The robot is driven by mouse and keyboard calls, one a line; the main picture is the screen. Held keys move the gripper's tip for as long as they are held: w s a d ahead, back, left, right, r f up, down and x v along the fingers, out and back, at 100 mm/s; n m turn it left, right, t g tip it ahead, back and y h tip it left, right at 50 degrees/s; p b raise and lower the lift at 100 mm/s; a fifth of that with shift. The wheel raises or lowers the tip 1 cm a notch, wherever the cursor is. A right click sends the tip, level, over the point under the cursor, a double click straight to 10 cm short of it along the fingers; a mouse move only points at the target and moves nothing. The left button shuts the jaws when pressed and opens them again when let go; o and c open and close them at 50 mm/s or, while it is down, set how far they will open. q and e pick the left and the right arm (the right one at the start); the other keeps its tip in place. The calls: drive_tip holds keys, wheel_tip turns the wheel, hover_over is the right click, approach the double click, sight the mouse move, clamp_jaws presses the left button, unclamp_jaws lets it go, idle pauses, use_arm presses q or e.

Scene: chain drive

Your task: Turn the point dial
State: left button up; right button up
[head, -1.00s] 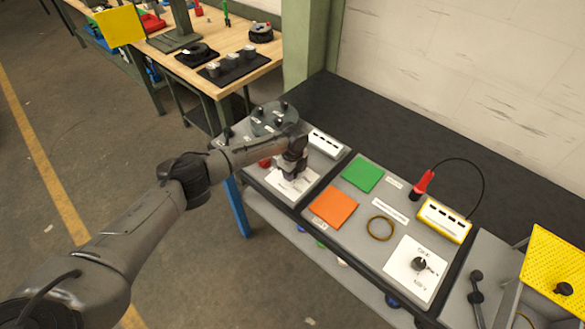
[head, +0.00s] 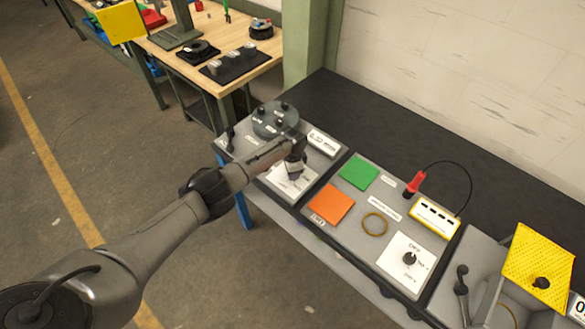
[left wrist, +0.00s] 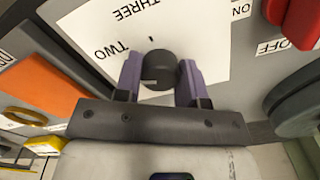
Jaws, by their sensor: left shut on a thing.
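A dark round dial knob (left wrist: 158,68) stands on a white plate (left wrist: 195,25) in the left wrist view. The plate carries the words TWO and THREE and a short black mark beside the knob. The two purple fingers of my left gripper (left wrist: 160,82) are shut on the knob, one on each side. In the head view my left gripper (head: 294,170) is over the white plate (head: 285,187) on the left grey panel and hides the knob. My right gripper is not in view.
A grey drum with black knobs (head: 272,122) stands just behind the gripper. To the right are a green pad (head: 358,172), an orange pad (head: 331,203), a ring (head: 375,224) and another black dial (head: 410,258). A red plug (head: 414,184) has a looping cable.

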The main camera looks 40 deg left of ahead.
use_arm(q)
drive_tip(key=n+p, duration=0.1)
drive_tip(key=n, duration=0.1)
drive_tip(key=shift+r+n, duration=0.15)
drive_tip(key=shift+n, duration=0.25)
drive_tip(key=n+p, duration=0.1)
drive_tip(key=n, duration=0.2)
drive_tip(key=shift+w, duration=0.1)
drive_tip(key=shift+n, duration=1.7)
drive_tip(key=shift+p, duration=0.3)
drive_tip(key=o, duration=0.8)
drive_tip(key=shift+o, duration=0.7)
